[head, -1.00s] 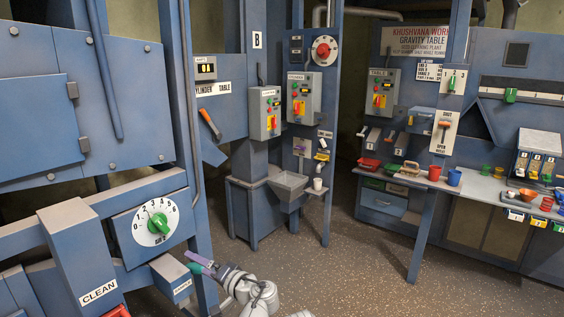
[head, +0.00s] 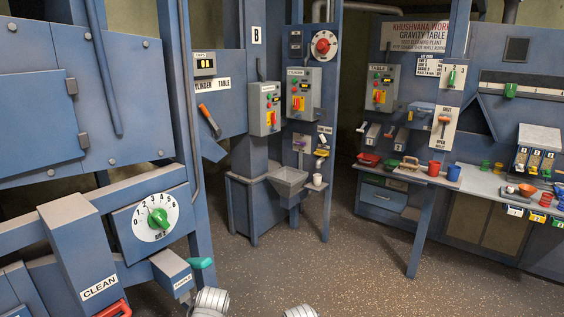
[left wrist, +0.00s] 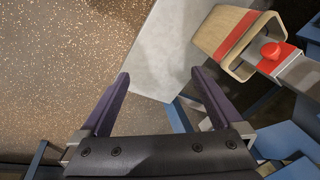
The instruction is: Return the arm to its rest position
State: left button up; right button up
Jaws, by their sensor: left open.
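My left gripper (left wrist: 158,82) is open, with its two dark purple fingers spread and nothing between them in the left wrist view. Speckled floor and a pale grey surface (left wrist: 178,45) lie beyond the fingers. In the head view only grey parts of my left arm show at the bottom edge, and the fingers are out of the picture. A small grey part at the bottom centre looks like my other arm; my right gripper is not in view.
The blue SAMPLE box (head: 172,274), with a teal piece (head: 201,263) at its end, is above my left arm. A dial (head: 156,218) and the CLEAN box (head: 83,255) are at left. A beige sleeve (left wrist: 232,35) is at upper right in the wrist view. Floor (head: 330,270) is open ahead.

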pick_arm(q)
jog(key=s+d+r+m+g+p, duration=0.1)
jog(key=s+d+r+m+p, duration=0.1)
jog(key=s+d+r+p, duration=0.2)
jog(key=s+d+r+m+h+p, duration=0.1)
jog(key=s+d+r+p, duration=0.3)
jog(key=d, duration=0.6)
jog(key=shift+r+m+g+p, duration=0.4)
jog(key=shift+r+p, duration=0.3)
jog(key=shift+p, duration=0.3)
